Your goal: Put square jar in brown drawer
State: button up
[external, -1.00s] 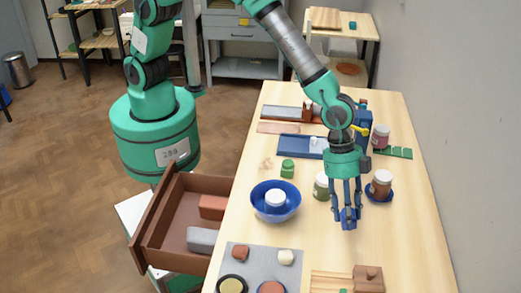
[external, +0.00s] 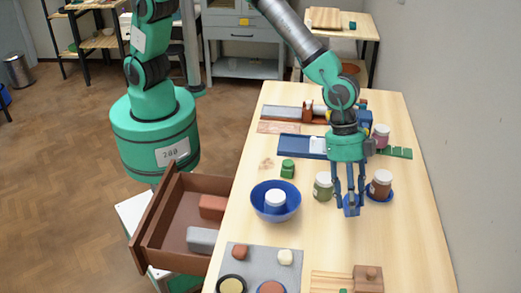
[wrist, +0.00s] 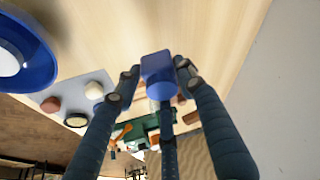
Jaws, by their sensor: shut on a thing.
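The square jar (external: 351,206) is a small blue, square-sided thing held between my fingertips; it also shows in the wrist view (wrist: 158,75). My gripper (external: 350,200) is shut on it over the right part of the table, in front of the two lidded jars. My fingers partly hide the jar, and the gap below it is hard to judge. The brown drawer (external: 160,212) is pulled open at the table's left side, well left of my gripper. A reddish block (external: 212,206) and a grey block (external: 203,239) lie inside it, with bare floor at its left.
A blue bowl (external: 264,211) holding a white-lidded jar (external: 275,198) stands between my gripper and the drawer. A green lidded jar (external: 323,188) and a brown jar (external: 381,184) on a blue saucer flank my gripper. A small green thing (external: 288,169) stands behind the bowl.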

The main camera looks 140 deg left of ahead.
jog(key=s+d+r+m+g+h+b, duration=0.1)
jog(key=s+d+m, duration=0.3)
jog(key=s+d, duration=0.45)
jog(key=s+d+m+g+h, duration=0.1)
jog(key=s+d+m+h, duration=0.15)
jog(key=s+d, duration=0.65)
jog(key=m+g+b, duration=0.2)
jog(key=m+g, duration=0.2)
jog(key=m, duration=0.5)
send_over(184, 217)
jog(key=a, duration=0.1)
jog(key=f, duration=0.2)
notch_tip(184, 217, down, 16)
jog(key=shift+w+a+f+y, duration=0.25)
jog(key=shift+w+y, duration=0.1)
jog(key=shift+n, duration=0.25)
jog(key=shift+f+b, duration=0.65)
jog(key=shift+f, duration=2.5)
jog(key=shift+f, duration=0.1)
jog(key=shift+f+b, duration=0.55)
jog(key=shift+f, duration=1.2)
jog(key=shift+f+b, duration=0.2)
jog(key=shift+b, duration=0.1)
